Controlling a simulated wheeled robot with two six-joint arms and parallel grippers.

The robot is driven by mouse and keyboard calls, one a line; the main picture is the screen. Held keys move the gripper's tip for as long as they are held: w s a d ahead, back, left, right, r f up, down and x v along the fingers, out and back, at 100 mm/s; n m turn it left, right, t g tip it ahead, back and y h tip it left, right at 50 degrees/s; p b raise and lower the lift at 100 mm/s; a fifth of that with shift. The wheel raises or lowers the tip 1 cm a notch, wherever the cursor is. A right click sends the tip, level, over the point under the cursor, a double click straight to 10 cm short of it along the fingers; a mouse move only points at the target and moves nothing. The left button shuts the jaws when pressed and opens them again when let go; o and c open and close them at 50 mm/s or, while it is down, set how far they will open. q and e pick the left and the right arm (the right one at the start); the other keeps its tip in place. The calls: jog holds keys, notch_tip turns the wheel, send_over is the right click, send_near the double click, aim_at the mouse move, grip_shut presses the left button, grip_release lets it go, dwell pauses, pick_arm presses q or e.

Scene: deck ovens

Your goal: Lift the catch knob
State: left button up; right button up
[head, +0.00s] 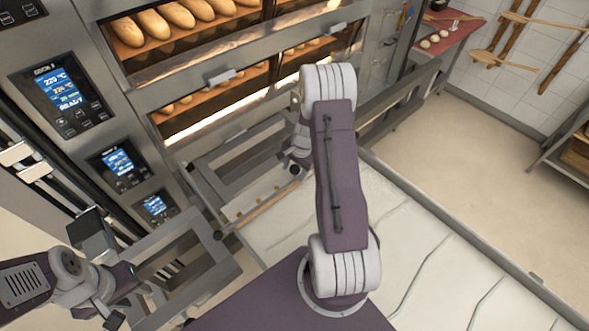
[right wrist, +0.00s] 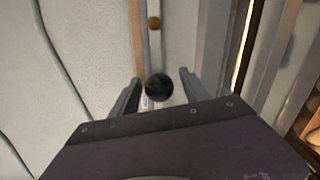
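The catch knob (right wrist: 158,87) is a round black ball in the right wrist view. It sits between the two fingers of my right gripper (right wrist: 159,90). The fingers are apart, with a gap visible on each side of the knob. In the head view my right gripper (head: 291,163) is low beside the pale loader bed, partly hidden by my own arm. A dark round end shows there, but I cannot tell whether it is the knob. My left gripper (head: 114,318) is at the lower left, far from the knob, and its fingers are not clear.
The deck oven (head: 213,60) with bread stands at the back, with control screens (head: 60,90) at left. The pale loader bed (head: 410,255) spans the lower right inside metal rails. A small brass-coloured round part (right wrist: 153,22) lies beyond the knob. Open floor (head: 480,170) is at right.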

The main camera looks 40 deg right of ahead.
grip_shut()
dwell(1.2)
